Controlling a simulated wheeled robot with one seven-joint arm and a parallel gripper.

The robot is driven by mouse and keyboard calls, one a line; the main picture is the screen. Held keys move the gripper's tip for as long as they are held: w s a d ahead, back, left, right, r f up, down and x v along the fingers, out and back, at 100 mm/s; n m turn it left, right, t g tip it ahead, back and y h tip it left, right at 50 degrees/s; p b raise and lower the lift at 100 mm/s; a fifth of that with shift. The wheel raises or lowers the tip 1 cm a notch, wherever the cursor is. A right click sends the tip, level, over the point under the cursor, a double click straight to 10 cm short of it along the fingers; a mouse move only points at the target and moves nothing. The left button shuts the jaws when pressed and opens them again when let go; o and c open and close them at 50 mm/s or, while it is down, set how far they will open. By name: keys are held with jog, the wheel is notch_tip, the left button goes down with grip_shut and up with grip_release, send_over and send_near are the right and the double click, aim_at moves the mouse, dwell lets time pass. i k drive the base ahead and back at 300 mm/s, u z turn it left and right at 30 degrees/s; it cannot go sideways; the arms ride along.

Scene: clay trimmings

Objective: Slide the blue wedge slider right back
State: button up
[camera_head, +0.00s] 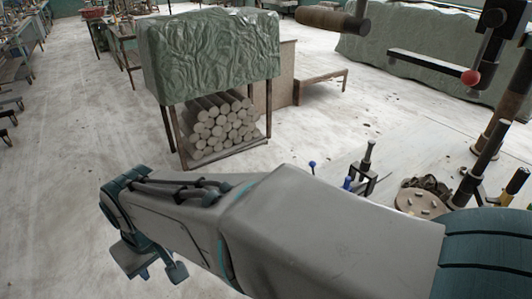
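My arm reaches across the lower part of the head view from the right, and its end is at the lower left. My gripper (153,267) points down there, with a gap visible between its two grey fingers. A small blue patch shows near the fingers; I cannot tell what it is. No wedge slider can be made out for sure. A small blue knob on a thin stem (312,164) and a small blue piece (347,183) stand just beyond my arm, right of centre, well apart from my gripper. My arm hides what lies below them.
A rack of stacked clay rolls (220,124) under a green-covered block (210,55) stands beyond my arm. Upright dark clamps (366,160) and a round wooden board with bits on it (420,203) are at the right.

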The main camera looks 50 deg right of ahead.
aim_at(349, 186)
jog(key=u, duration=0.05)
jog(key=i, duration=0.45)
jog(key=z, duration=3.05)
